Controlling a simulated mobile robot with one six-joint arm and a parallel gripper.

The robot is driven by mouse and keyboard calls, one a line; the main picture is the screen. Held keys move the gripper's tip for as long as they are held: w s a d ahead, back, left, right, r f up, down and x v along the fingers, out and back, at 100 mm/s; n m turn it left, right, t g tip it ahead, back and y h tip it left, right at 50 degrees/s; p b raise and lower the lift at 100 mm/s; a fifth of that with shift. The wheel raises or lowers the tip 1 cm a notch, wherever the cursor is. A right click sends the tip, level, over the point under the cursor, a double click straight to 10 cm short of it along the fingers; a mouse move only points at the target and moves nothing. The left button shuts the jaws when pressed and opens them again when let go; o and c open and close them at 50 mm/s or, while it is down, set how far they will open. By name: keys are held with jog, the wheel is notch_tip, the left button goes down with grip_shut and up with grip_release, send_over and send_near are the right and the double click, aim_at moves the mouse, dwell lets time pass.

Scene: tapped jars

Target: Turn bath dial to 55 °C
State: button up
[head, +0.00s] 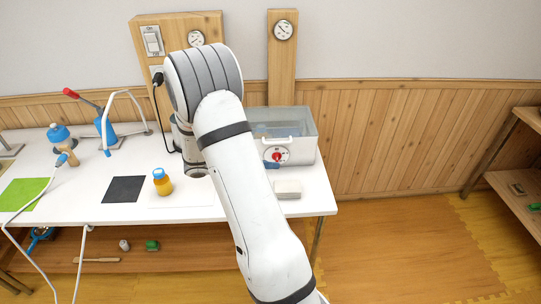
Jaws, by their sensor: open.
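The water bath (304,146) is a white tub with a clear upper part, at the right end of the white table. Its dial (278,155) has a red knob on a pale round face on the front. The scale marks are too small to read, so I cannot tell the setting. My arm crosses in front of the bath's left side and hides most of my gripper. A blue piece that looks like a fingertip of my gripper (271,165) shows at the dial's lower left. I cannot tell whether it touches the knob.
A light grey block (287,189) lies in front of the bath. An amber bottle with a blue cap (162,184) and a dark mat (125,189) are left of my arm. Gauges (283,30) hang on wooden boards behind. A shelf (515,180) stands at the far right.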

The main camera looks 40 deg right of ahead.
jog(key=w+d+f+n+t+h+p, duration=0.2)
jog(key=w+d+f+n+t+h, duration=0.1)
jog(key=w+f+n, duration=0.5)
jog(key=n+t+h+p, duration=0.15)
jog(key=n+t, duration=0.25)
jog(key=n, duration=0.4)
send_near(276, 160)
jog(key=shift+s+d, duration=0.1)
jog(key=shift+d, duration=0.35)
jog(key=d, duration=0.2)
jog(key=w+d+p, duration=0.1)
jog(key=d, duration=0.2)
jog(key=d+p, duration=0.1)
jog(key=d, duration=0.1)
jog(key=shift+w+d, duration=0.2)
jog(key=shift+w, duration=0.2)
